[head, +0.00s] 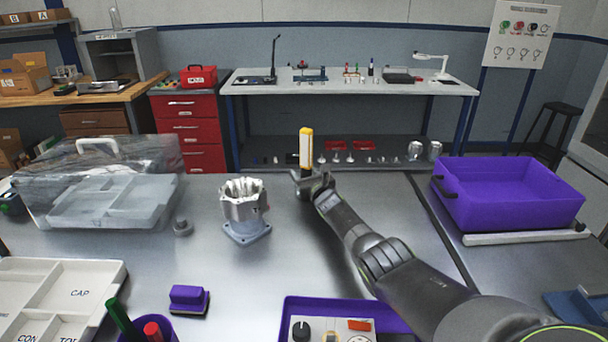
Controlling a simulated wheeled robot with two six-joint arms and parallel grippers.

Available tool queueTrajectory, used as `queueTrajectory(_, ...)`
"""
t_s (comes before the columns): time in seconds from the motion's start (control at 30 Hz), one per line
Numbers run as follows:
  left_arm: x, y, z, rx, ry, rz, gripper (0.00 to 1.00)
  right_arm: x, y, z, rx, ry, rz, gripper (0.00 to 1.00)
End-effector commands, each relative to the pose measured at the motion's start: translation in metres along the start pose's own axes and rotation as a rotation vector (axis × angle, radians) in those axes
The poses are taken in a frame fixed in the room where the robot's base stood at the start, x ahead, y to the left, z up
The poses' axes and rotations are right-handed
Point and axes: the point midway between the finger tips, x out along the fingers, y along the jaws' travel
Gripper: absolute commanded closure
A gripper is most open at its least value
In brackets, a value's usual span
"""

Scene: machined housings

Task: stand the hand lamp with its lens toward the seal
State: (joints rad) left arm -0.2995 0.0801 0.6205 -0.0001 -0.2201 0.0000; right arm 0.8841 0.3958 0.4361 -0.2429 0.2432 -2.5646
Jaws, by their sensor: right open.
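The hand lamp (306,146) looks to be the upright yellow bar with a pale strip on the side facing me, near the table's far edge. My right gripper (309,180) is open at the lamp's lower end. Its fingers hide the lamp's foot, so I cannot tell whether they touch it. A silver machined housing (243,208) with a square flange stands to the left of the gripper, with small dark and reddish marks on its right side. I cannot make out the seal for certain. My left gripper is not in view.
A clear-lidded case (100,196) and a small grey part (182,228) lie left. A purple bin (512,195) stands right. In front are a labelled white tray (112,282), a purple block (188,299), a pen cup and a purple-edged control box (330,306). The table between housing and gripper is clear.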

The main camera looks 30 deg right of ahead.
Motion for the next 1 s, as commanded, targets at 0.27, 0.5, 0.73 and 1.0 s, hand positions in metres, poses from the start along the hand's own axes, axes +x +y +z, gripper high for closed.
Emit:
queueTrajectory(0.27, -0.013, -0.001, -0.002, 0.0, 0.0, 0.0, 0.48, -0.005, 0.0, 0.005, -0.001, 0.002, 0.0, 0.5)
queueTrajectory(0.5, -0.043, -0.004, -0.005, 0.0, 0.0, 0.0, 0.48, -0.029, 0.0, 0.008, 0.0, 0.001, 0.0, 0.5)
queueTrajectory(0.73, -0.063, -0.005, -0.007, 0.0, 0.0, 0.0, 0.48, -0.058, -0.001, 0.006, 0.0, 0.002, 0.0, 0.5)
queueTrajectory(1.0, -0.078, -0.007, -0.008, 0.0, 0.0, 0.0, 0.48, -0.093, 0.0, 0.005, 0.001, 0.0, 0.001, 0.5)
